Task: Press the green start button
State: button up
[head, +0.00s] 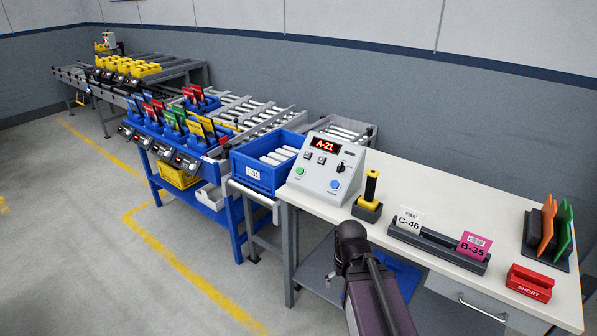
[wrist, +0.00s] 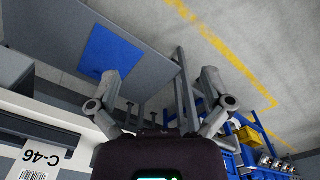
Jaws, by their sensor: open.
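The green start button (head: 299,170) is a small round button at the lower left of the sloped front of a light grey control box (head: 318,189). The box stands at the left end of the white worktop, and its red display reads A-21. That view shows the floor and a lower shelf beyond the fingers, not the green button. In the head view my arm is in front of the bench; the fingers cannot be made out.
A yellow-and-black handle (head: 371,187) stands right of the box. A card holder (head: 438,247) with C-46 and B-35 cards and a red SHORT block (head: 529,282) are farther right. A blue tote (head: 259,172) is close on the left. The worktop (head: 440,185) behind is clear.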

grip_shut()
dwell(1.4)
